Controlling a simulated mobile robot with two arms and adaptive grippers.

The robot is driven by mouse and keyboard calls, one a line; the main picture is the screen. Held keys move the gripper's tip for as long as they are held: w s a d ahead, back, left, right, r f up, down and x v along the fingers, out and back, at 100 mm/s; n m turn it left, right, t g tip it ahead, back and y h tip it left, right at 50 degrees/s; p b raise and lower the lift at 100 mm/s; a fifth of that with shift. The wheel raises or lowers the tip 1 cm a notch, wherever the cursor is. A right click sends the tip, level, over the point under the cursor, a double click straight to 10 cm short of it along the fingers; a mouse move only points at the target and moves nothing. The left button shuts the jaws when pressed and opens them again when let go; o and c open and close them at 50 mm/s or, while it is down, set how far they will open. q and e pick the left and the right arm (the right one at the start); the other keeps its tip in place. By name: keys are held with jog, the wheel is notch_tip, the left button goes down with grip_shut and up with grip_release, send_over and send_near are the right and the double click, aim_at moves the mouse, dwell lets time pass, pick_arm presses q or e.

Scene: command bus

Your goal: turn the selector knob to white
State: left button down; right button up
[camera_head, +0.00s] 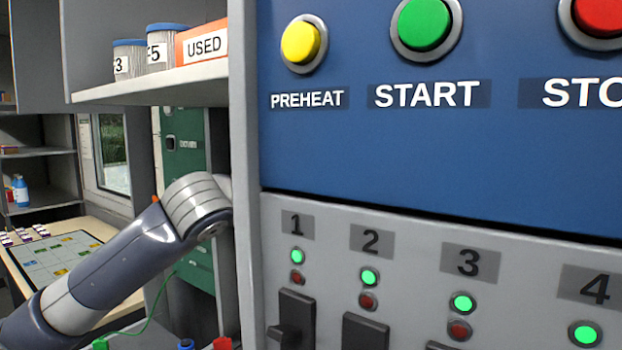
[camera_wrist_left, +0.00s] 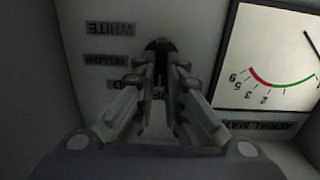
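In the left wrist view the dark selector knob (camera_wrist_left: 160,46) sits on a pale panel, partly covered by my fingers. My left gripper (camera_wrist_left: 160,62) reaches it with its two fingers close together, one on each side of the knob, and looks shut on it. The WHITE label (camera_wrist_left: 110,28) and YELLOW label (camera_wrist_left: 107,60) lie to the left of the knob. More labels below are partly hidden by the fingers. Which label the knob points to cannot be told. In the head view only my left arm shows; its gripper is hidden behind a grey cabinet edge. My right gripper is not in view.
A dial gauge (camera_wrist_left: 275,62) is right of the knob. The head view shows a blue panel (camera_head: 400,150) with round buttons, a grey switch panel (camera_head: 330,270) below it, and a shelf (camera_head: 160,88) with containers above my left arm.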

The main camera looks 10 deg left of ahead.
pick_arm(q)
jog(key=shift+s+d+f+m+p, duration=0.15)
jog(key=shift+f+m+p, duration=0.15)
jog(key=shift+m+p, duration=3.35)
jog(key=shift+d+f+m+p, duration=0.15)
jog(key=shift+f+m+p, duration=0.2)
jog(key=shift+m+p, duration=3.3)
jog(key=shift+s+d+f+m+p, duration=0.15)
jog(key=shift+f+m+p, duration=0.15)
jog(key=shift+m+p, duration=3.35)
jog(key=shift+w+m+b, duration=0.1)
jog(key=shift+m+b, duration=0.95)
jog(key=shift+m, duration=0.1)
jog(key=c, duration=1.7)
grip_release()
